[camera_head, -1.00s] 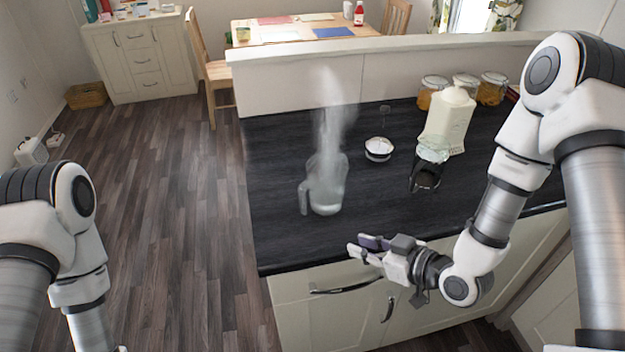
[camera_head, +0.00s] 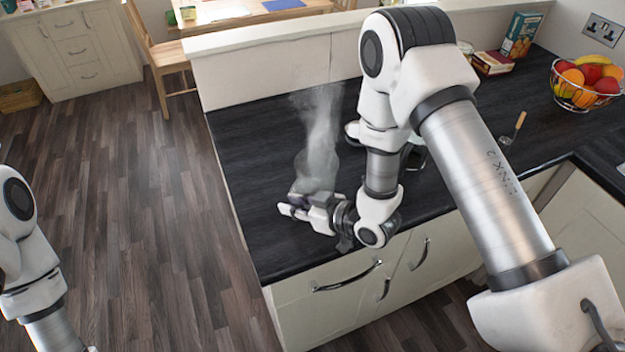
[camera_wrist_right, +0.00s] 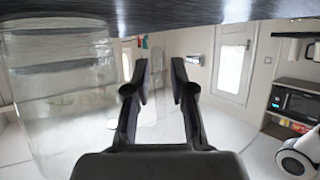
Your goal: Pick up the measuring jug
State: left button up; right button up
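The measuring jug (camera_head: 316,168) is clear glass, steaming, and stands upright on the dark worktop near its left end. My right gripper (camera_head: 288,201) is in front of it, fingers pointing left, and hides its lower part. In the right wrist view the jug's glass wall (camera_wrist_right: 60,95) fills the left side, close beside the fingers. The two fingers of my right gripper (camera_wrist_right: 160,75) are apart there. A faint see-through shape shows between them; I cannot tell whether it is the jug's handle. Only part of my left arm shows at the left edge; its gripper is out of view.
The worktop (camera_head: 255,150) is clear to the left of the jug. My right arm covers much of the worktop to its right. A fruit basket (camera_head: 587,85) and boxes (camera_head: 520,35) stand farther right. A raised ledge (camera_head: 260,35) runs along the back.

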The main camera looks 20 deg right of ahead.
jog(key=shift+s+d, duration=0.15)
jog(key=shift+s, duration=0.1)
jog(key=shift+s+d+r, duration=0.1)
grip_shut()
